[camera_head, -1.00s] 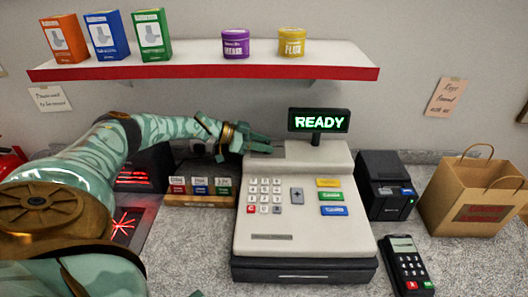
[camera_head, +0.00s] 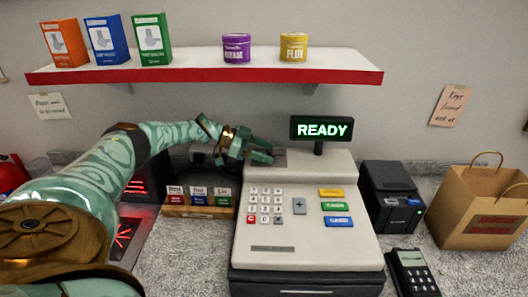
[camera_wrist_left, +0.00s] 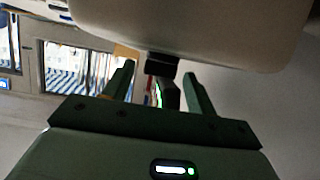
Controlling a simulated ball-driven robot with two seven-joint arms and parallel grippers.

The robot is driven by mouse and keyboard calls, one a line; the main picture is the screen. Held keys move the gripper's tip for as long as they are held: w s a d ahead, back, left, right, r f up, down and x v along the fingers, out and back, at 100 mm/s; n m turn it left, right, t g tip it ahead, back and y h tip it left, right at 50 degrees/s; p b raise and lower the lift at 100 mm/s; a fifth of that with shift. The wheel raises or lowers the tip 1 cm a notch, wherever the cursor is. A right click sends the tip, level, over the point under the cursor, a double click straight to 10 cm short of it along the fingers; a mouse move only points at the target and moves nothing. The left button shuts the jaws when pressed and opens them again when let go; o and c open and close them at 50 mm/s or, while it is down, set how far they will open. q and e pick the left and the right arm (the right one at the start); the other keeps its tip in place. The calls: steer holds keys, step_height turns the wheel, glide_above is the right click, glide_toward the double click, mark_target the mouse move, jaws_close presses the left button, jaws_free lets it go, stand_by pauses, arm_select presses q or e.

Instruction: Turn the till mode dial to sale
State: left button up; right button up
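The beige till (camera_head: 306,170) stands mid-counter, and its display (camera_head: 321,128) reads READY in green. My left gripper (camera_head: 264,151) is at the till's back left corner, with its fingers pointing right. In the left wrist view its fingers (camera_wrist_left: 158,90) are apart, with a small dark block (camera_wrist_left: 162,66) beyond and between them, against a beige body. I cannot tell whether this block is the mode dial. I cannot make out a dial or its setting in the head view. My right gripper is not in view.
Small labelled boxes (camera_head: 199,196) stand left of the till. A black printer (camera_head: 388,195), a card reader (camera_head: 413,272) and a paper bag (camera_head: 485,208) stand to the right. A red-edged shelf (camera_head: 210,71) with boxes and tins hangs above.

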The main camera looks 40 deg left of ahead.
arm_select(q)
steer(key=b+v, duration=0.1)
steer(key=v, duration=1.5)
